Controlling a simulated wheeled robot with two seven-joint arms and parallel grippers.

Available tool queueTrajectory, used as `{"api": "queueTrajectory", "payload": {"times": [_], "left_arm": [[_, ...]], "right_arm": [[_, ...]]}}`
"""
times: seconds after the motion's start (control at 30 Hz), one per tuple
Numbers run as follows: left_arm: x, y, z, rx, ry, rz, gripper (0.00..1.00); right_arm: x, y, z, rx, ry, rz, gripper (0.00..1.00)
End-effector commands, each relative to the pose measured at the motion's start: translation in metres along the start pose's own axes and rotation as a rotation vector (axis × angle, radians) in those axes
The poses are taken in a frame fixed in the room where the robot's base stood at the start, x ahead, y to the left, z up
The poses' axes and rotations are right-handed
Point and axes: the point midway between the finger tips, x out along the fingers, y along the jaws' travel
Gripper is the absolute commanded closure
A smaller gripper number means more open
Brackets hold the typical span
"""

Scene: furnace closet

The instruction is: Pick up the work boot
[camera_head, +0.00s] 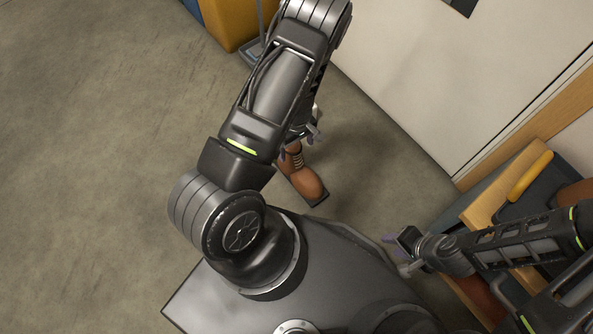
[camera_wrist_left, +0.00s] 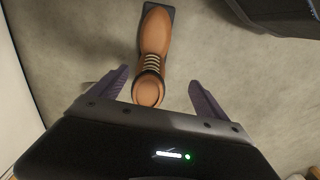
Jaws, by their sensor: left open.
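A brown work boot (camera_head: 306,183) with pale laces and a dark sole stands on the floor in front of my base in the head view. My left arm hides its upper part there. It also shows in the left wrist view (camera_wrist_left: 155,45), with its shaft opening toward the gripper. My left gripper (camera_wrist_left: 160,88) is open, with one purple finger on each side of the boot's shaft and gaps on both sides. My right gripper (camera_head: 400,250) is at the right of the head view, away from the boot; its finger gap is not clear.
A wooden piece with dark surfaces and a yellow-handled item (camera_head: 530,177) stands at the right, by my right arm. A pale door (camera_head: 420,75) is behind the boot. A yellow object (camera_head: 232,22) stands at the top. The floor (camera_head: 100,130) at the left is clear.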

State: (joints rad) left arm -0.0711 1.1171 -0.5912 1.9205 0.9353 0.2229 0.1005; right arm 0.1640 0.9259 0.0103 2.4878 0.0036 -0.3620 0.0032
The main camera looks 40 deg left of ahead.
Motion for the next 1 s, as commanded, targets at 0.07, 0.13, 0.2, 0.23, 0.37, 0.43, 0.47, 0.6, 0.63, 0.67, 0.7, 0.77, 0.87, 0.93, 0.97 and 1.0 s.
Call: {"api": "queueTrajectory", "payload": {"times": [0.07,0.13,0.2,0.23,0.37,0.43,0.47,0.6,0.63,0.67,0.7,0.77,0.87,0.93,0.97,1.0], "left_arm": [[0.019,0.008,-0.009,-0.033,0.007,0.014,0.14],[0.021,0.011,-0.014,-0.052,0.01,0.021,0.14],[0.02,0.013,-0.016,-0.061,0.01,0.025,0.14],[0.02,0.013,-0.016,-0.063,0.01,0.025,0.14],[0.018,0.013,-0.016,-0.063,0.01,0.025,0.14],[0.018,0.013,-0.016,-0.063,0.01,0.025,0.14],[0.018,0.013,-0.016,-0.062,0.01,0.025,0.14],[0.027,0.013,-0.016,-0.062,0.01,0.024,0.14],[0.03,0.013,-0.016,-0.061,0.01,0.024,0.14],[0.034,0.013,-0.017,-0.061,0.011,0.024,0.14],[0.038,0.013,-0.017,-0.061,0.011,0.024,0.14],[0.044,0.013,-0.017,-0.062,0.011,0.024,0.14],[0.045,0.013,-0.017,-0.062,0.011,0.024,0.14],[0.045,0.013,-0.017,-0.061,0.011,0.024,0.14],[0.045,0.013,-0.017,-0.061,0.011,0.024,0.14],[0.045,0.013,-0.017,-0.061,0.011,0.024,0.14]], "right_arm": [[0.02,0.007,-0.001,0.0,0.003,0.0,0.64],[0.023,0.009,-0.001,0.0,0.004,0.0,0.64],[0.023,0.009,-0.001,0.0,0.005,0.0,0.64],[0.022,0.009,-0.001,0.0,0.005,0.0,0.64],[0.021,0.008,-0.001,0.0,0.005,0.0,0.64],[0.021,0.008,-0.001,0.0,0.005,0.0,0.64],[0.021,0.008,-0.001,0.0,0.005,0.0,0.64],[0.025,0.01,-0.002,0.001,0.006,0.0,0.64],[0.027,0.011,-0.002,0.001,0.006,0.001,0.64],[0.028,0.012,-0.002,0.002,0.007,0.001,0.64],[0.03,0.013,-0.003,0.003,0.009,0.002,0.64],[0.031,0.014,-0.003,0.004,0.01,0.003,0.64],[0.031,0.014,-0.004,0.005,0.011,0.003,0.64],[0.03,0.014,-0.004,0.005,0.011,0.003,0.64],[0.03,0.014,-0.004,0.005,0.011,0.003,0.64],[0.03,0.014,-0.004,0.005,0.011,0.003,0.64]]}}
